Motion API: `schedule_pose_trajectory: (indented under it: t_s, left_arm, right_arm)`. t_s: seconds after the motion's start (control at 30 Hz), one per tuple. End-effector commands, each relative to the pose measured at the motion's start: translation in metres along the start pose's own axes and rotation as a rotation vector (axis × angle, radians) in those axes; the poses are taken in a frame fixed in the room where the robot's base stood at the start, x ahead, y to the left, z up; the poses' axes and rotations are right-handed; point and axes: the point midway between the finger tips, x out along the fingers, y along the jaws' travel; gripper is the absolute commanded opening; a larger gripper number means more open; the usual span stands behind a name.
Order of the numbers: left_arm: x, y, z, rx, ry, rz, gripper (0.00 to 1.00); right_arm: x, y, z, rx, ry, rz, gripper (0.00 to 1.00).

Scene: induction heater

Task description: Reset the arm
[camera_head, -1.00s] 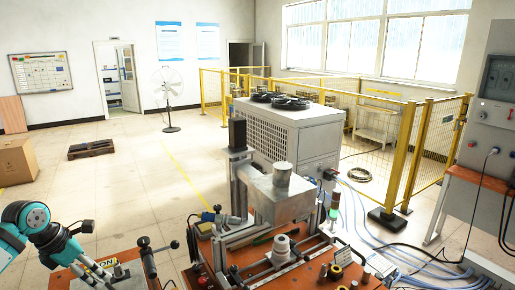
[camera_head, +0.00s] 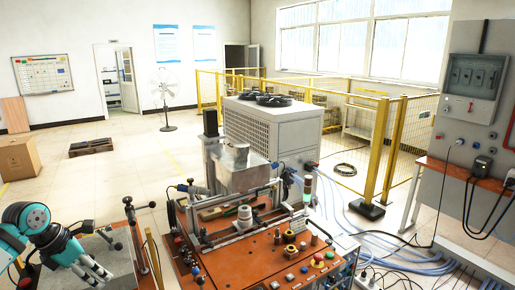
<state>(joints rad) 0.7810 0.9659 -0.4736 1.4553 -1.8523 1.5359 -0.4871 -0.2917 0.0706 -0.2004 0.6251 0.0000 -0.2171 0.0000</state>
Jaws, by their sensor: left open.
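My left gripper (camera_head: 92,272) is at the lower left of the head view, at the end of a teal and grey arm. Its grey fingers point down and to the right, over the grey plate (camera_head: 112,245) on a small orange bench. The fingers are apart and nothing shows between them. My right gripper is not in view. The induction heater station (camera_head: 245,255) stands right of the gripper, with an orange top, a metal box (camera_head: 240,172) and a white cylinder on it. The gripper is clear of this station.
A white chiller cabinet (camera_head: 270,125) stands behind the station. A yellow mesh fence (camera_head: 395,140) runs behind it at right. An electrical panel (camera_head: 470,85) and blue hoses are at the right. A cardboard box (camera_head: 18,160) and pallet (camera_head: 92,147) lie left; the middle-left floor is free.

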Motion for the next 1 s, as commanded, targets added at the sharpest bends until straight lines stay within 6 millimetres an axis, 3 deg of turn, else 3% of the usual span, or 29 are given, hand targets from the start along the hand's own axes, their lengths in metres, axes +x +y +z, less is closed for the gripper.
schedule_pose_trajectory:
  t_s: [0.1,0.23,0.43,0.57,0.67,0.77,0.87,1.0]
  left_arm:
    - [0.018,-0.008,0.003,-0.026,-0.036,-0.044,0.61]
    - [0.037,-0.018,0.008,-0.064,-0.08,-0.094,0.61]
    - [0.074,-0.036,0.017,-0.159,-0.178,-0.199,0.61]
    - [0.114,-0.056,0.025,-0.29,-0.281,-0.314,0.61]
    - [0.153,-0.073,0.029,-0.456,-0.38,-0.424,0.61]
    - [0.206,-0.088,0.026,-0.73,-0.501,-0.553,0.61]
    - [0.275,-0.096,0.002,-1.136,-0.617,-0.662,0.61]
    - [0.356,-0.099,-0.061,-1.666,-0.699,-0.689,0.61]
  right_arm:
    - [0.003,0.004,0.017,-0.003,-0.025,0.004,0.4]
    - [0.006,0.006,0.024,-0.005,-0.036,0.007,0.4]
    - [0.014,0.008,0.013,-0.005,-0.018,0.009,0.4]
    - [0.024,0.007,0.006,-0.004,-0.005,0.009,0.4]
    - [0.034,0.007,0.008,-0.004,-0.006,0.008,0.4]
    - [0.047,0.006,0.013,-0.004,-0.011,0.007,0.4]
    - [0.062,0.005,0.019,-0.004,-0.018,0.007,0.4]
    - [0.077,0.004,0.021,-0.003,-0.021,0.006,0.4]
